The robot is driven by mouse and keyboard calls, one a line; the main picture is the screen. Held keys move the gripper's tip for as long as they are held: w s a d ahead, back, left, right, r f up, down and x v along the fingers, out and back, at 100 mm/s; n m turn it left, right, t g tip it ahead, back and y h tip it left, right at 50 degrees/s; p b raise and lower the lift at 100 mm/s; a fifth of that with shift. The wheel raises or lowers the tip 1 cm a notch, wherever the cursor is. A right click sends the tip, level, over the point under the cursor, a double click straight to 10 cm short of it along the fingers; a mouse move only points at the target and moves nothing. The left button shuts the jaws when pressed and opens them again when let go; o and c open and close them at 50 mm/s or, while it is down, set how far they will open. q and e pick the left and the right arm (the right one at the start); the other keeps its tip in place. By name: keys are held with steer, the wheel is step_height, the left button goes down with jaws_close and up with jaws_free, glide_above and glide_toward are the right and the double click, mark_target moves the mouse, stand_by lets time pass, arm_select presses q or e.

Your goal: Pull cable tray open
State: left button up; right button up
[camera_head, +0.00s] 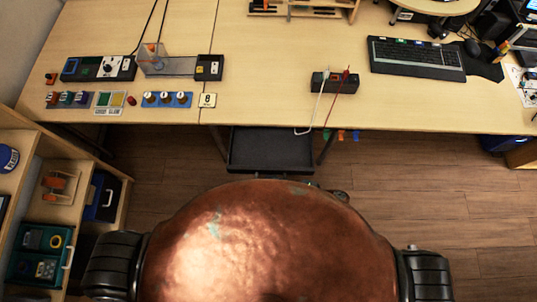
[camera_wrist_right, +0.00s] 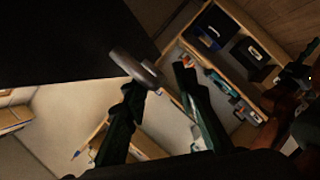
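The black cable tray (camera_head: 270,150) hangs under the front edge of the desk in the head view, and my copper-coloured body hides its near part. In the right wrist view a large dark flat surface (camera_wrist_right: 70,40), probably the tray, fills the upper left. A rounded grey handle-like piece (camera_wrist_right: 130,68) sticks out from its edge. My right gripper (camera_wrist_right: 157,78) has its two dark fingers spread apart, with the end of the grey piece close to the left fingertip and reaching between them. I cannot tell whether they touch. My left gripper is not in view.
The desk (camera_head: 270,75) carries switch modules, a black box with white and red leads (camera_head: 335,82) and a keyboard (camera_head: 417,57). A wooden shelf with bins (camera_head: 60,190) stands at the left. Open wooden floor (camera_head: 430,180) lies to the right.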

steer(key=v, duration=1)
steer(key=shift+d, duration=0.2)
steer(key=shift+s, duration=0.25)
